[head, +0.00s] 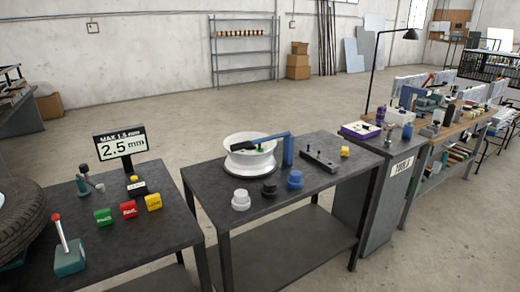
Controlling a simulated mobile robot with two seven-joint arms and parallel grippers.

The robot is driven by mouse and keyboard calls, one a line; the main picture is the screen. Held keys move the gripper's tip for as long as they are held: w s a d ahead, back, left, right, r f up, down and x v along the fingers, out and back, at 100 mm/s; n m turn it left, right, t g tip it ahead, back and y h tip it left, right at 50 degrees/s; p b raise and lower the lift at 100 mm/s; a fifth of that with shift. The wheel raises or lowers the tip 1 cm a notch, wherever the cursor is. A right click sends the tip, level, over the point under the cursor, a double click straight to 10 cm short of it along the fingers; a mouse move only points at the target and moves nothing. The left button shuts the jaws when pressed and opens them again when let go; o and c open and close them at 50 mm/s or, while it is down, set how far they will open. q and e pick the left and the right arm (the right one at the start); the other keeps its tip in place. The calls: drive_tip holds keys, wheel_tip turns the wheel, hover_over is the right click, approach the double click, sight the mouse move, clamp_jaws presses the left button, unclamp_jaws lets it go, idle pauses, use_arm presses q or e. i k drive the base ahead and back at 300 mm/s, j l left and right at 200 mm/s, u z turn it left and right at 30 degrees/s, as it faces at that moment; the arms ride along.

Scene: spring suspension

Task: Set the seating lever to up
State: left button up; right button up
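On the left table (150,245) a lever with a pale rod and red knob (56,217) rises from a teal base (70,258). The rod is near upright, tilted slightly left at the top. No label naming it is readable, so I cannot tell for sure that it is the seating lever. Neither of my grippers is in view.
A sign (120,146) reading "MAX 1.5 mm, 2.5 mm" stands behind green (103,217), red (129,209) and yellow (153,202) blocks. A tyre (20,215) is at the left edge. A gap separates the left and middle tables. The floor behind is open.

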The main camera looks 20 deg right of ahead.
sight(236, 147)
drive_tip(key=i+l+z, duration=0.15)
drive_tip(key=z, duration=0.25)
drive_tip(key=i+l+z, duration=0.1)
drive_tip(key=i+z, duration=0.3)
drive_tip(key=k, duration=0.1)
